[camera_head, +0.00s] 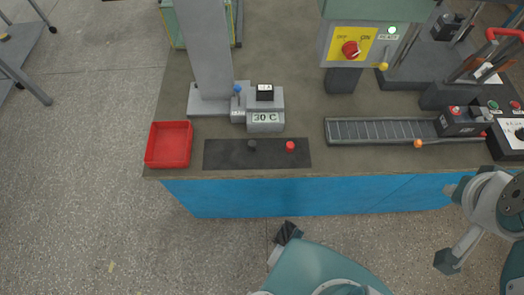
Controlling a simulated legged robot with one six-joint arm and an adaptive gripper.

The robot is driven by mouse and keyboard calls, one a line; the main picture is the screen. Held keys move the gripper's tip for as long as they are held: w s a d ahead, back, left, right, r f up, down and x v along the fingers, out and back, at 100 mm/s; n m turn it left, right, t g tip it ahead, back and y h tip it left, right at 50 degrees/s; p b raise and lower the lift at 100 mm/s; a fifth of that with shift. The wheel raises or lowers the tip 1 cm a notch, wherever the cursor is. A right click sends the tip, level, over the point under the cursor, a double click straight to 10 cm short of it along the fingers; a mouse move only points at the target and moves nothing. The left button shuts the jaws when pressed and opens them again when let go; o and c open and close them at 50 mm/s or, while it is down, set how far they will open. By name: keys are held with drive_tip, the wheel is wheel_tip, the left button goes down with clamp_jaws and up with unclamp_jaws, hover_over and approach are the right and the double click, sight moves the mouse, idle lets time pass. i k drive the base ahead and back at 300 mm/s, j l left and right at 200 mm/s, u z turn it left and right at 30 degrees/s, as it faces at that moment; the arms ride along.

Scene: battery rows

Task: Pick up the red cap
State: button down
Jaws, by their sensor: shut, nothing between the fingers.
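The red cap (290,146) is small and round. It sits upright on the right part of a dark strip (228,160) near the table's front edge. A similar dark cap (252,145) stands just left of it on the same strip. My gripper (447,262) appears at the lower right, in front of the table edge, shut and empty. It is well to the right of the red cap and apart from it. Part of my arm is cut off by the right picture edge.
A red tray (168,163) stands left of the strip. A grey device (265,121) reading 30 C is behind the caps. A conveyor (372,131) lies to the right, with a switch box (348,46) behind it. The floor in front is clear.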

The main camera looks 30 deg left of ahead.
sight(290, 145)
drive_tip(key=u, duration=1.35)
